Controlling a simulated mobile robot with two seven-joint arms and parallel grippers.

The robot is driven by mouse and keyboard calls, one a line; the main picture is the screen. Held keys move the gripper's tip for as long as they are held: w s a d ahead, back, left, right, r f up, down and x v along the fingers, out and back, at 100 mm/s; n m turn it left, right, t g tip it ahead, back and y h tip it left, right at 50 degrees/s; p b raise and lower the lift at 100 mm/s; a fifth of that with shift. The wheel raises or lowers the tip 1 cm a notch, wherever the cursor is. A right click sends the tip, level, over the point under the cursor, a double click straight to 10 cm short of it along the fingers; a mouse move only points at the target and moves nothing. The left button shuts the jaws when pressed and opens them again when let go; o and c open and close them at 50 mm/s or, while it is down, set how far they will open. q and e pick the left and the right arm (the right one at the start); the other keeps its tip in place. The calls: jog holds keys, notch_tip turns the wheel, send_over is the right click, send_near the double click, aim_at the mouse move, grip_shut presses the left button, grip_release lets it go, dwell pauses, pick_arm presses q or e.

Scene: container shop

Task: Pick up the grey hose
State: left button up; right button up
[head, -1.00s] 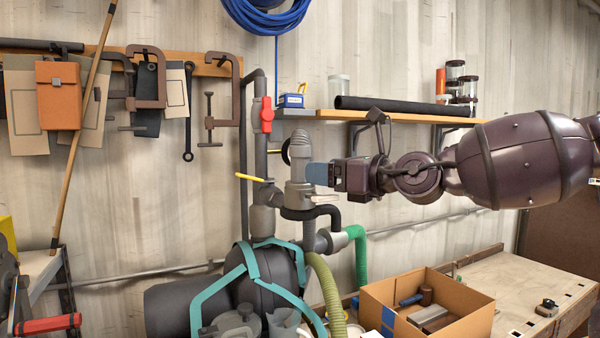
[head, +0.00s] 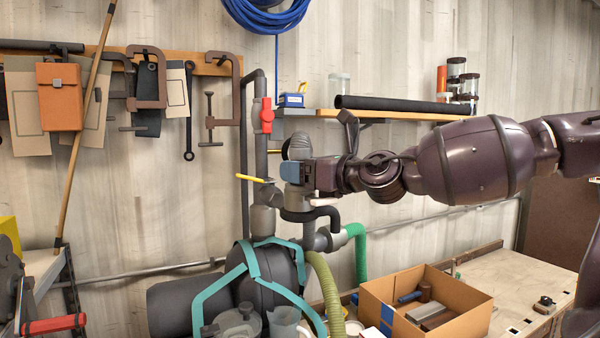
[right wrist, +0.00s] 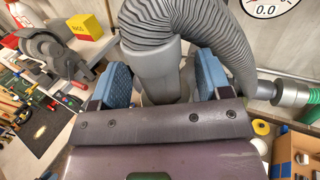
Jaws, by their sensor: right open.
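The grey hose (head: 299,146) is ribbed and stands among the pipes left of centre in the head view. In the right wrist view the hose (right wrist: 198,28) arches over from a smooth grey cuff down to the right. My right gripper (head: 293,172) is at the cuff, coming from the right. In the right wrist view its two blue pads (right wrist: 162,78) stand either side of the smooth cuff, open, with gaps visible. The head view hides how far the jaws reach around it. My left gripper is not in view.
Teal straps (head: 226,283) cross a dark tank below. A yellow-handled valve (head: 250,178) and red-handled valve (head: 267,115) sit just left. A green hose (head: 360,255) runs below. A shelf (head: 345,113) with a dark tube is above my arm. A cardboard box (head: 455,322) stands lower right.

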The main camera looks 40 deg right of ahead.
jog(key=shift+c, duration=0.2)
jog(key=c, duration=1)
